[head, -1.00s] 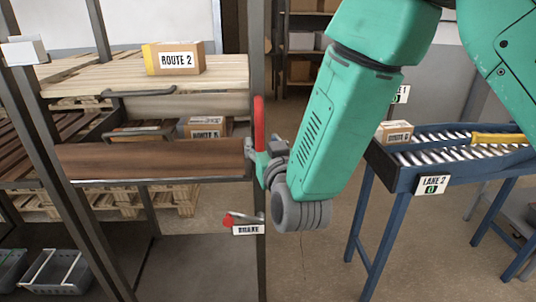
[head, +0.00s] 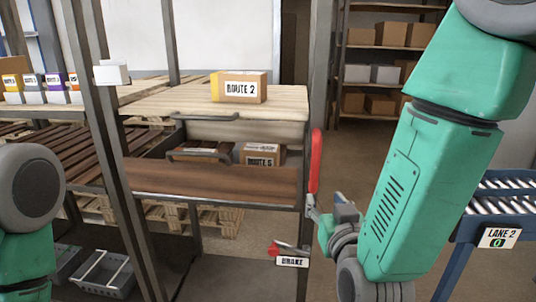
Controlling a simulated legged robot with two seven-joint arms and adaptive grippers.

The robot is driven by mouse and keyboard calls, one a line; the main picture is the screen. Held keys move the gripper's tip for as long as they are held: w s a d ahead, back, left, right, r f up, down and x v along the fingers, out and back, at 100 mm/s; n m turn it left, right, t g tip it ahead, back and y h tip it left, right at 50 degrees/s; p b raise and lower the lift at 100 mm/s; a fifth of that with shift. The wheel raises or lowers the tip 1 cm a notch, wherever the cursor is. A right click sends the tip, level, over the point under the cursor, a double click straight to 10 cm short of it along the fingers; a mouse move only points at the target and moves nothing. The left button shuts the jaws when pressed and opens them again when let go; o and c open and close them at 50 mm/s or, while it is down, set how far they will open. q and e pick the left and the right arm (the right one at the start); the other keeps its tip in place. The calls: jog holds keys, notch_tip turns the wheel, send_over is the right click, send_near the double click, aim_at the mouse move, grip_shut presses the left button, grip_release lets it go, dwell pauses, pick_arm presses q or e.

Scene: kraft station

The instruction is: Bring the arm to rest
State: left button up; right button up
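My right arm comes down from the upper right of the head view, and its gripper (head: 314,207) is at the lower end of a red upright handle (head: 316,160) on the shelf rack's right post. The gripper is seen small and from the side. I cannot tell whether its fingers touch the handle or whether they are open or shut. Part of my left arm shows at the left edge; its gripper is out of view.
The rack holds a ROUTE 2 box (head: 239,87) on its top deck and a ROUTE 5 box (head: 260,153) below. The LANE 2 conveyor (head: 505,200) stands right, beyond open floor.

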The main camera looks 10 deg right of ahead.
jog(key=s+d+f+g, duration=0.3)
jog(key=s+f+g, duration=0.15)
jog(key=f, duration=0.65)
jog(key=s+d+f+g, duration=0.25)
jog(key=s+f, duration=0.25)
jog(key=f, duration=0.6)
jog(key=s+d+f+g, duration=0.3)
jog(key=s+f, duration=0.3)
jog(key=s, duration=0.5)
jog(key=s+d+f+g, duration=0.3)
jog(key=s+f+g, duration=0.3)
jog(key=s, duration=0.5)
jog(key=shift+s+f+n+g, duration=0.2)
jog(key=shift+n+g, duration=0.1)
jog(key=shift+n, duration=0.1)
jog(key=shift+w, duration=0.15)
